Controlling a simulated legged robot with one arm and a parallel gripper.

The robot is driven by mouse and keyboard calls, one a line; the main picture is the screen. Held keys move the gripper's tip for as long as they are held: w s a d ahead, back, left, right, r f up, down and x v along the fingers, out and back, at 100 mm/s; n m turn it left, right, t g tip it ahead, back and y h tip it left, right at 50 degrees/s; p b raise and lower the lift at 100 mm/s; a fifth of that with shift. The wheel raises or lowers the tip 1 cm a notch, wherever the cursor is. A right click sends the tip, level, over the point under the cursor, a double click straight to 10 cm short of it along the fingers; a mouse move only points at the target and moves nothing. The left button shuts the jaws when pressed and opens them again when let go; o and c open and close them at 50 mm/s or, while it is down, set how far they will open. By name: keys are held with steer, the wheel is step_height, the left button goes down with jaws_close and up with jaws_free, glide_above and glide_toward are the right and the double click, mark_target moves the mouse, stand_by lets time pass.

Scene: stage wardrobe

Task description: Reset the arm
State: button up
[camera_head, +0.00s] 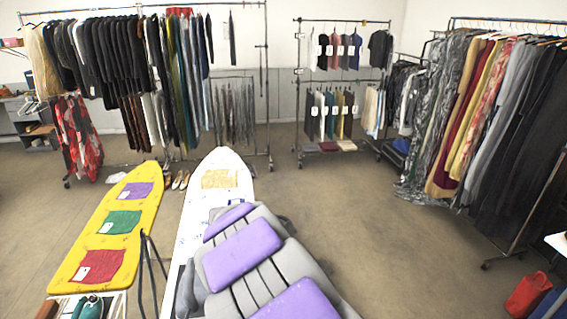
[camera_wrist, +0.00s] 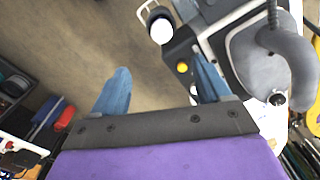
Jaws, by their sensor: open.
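My gripper (camera_wrist: 160,88) shows in the wrist view as two blue fingers spread wide apart, with no object between them. It is open and empty. In the head view my grey body with purple pads fills the bottom middle, over the near part of the white ironing board. I cannot make out the gripper's fingers in that view.
A yellow ironing board (camera_head: 77,258) holds purple, green and red cloths. A white ironing board (camera_head: 222,163) bears a tan cloth (camera_head: 219,179). Clothes racks line the back and right. A red bag (camera_head: 527,295) stands at bottom right. Open floor (camera_head: 350,220) lies right of my body.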

steer(key=s+d+r+b, duration=0.2)
steer(key=s+d, duration=0.3)
steer(key=d, duration=0.4)
steer(key=s+d+r+b, duration=0.1)
steer(key=s+d+b, duration=0.1)
steer(key=s+d, duration=0.5)
steer(key=s+d+f+n+g+b, duration=0.1)
steer(key=s+d+b, duration=0.1)
steer(key=s+d, duration=0.3)
steer(key=s+d+f+n+b, duration=0.1)
steer(key=s+d+f+b, duration=0.1)
steer(key=s+d, duration=0.3)
steer(key=s, duration=0.4)
steer(key=shift+s+g, duration=0.4)
steer(key=shift+c, duration=0.2)
